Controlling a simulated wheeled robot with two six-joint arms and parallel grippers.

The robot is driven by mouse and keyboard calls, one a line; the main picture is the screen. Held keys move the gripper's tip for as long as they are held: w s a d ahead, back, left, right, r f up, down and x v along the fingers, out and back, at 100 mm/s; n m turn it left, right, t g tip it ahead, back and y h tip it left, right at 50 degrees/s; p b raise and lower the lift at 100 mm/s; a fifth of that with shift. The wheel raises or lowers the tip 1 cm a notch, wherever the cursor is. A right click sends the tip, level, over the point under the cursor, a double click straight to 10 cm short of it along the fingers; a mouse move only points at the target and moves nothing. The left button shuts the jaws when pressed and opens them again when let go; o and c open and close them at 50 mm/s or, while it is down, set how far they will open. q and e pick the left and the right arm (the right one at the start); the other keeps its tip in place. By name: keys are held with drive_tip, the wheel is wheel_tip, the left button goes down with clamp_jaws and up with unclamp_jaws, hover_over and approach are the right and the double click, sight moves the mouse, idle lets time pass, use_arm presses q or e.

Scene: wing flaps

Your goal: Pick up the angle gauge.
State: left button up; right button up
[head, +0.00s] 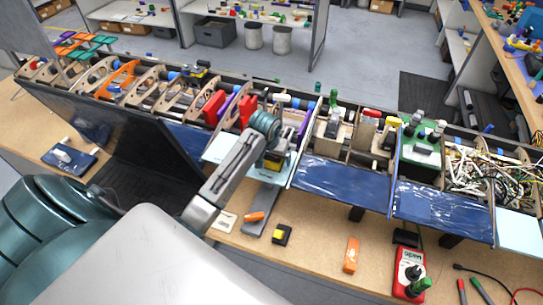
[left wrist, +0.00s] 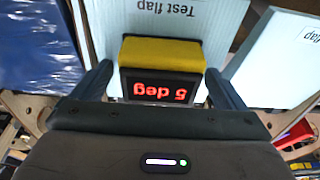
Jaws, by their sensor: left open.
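The angle gauge (left wrist: 162,53) is a yellow block with a dark face reading "5 deg" in red, upside down in the left wrist view. It sits on the pale test flap (left wrist: 215,28). My left gripper (left wrist: 160,78) is open, with one finger on each side of the gauge and small gaps visible beside it. In the head view my left gripper (head: 272,152) is at the test flap in the middle of the wing, and the gauge is mostly hidden there. My right gripper is not in view.
Dark blue flaps (head: 342,187) lie beside the test flap. A yellow-and-black block (head: 282,235), an orange block (head: 352,255) and a red meter (head: 409,272) lie on the wooden bench. Loose wires (head: 490,170) fill the right bay.

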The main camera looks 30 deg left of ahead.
use_arm(q)
drive_tip(key=c, duration=1.2)
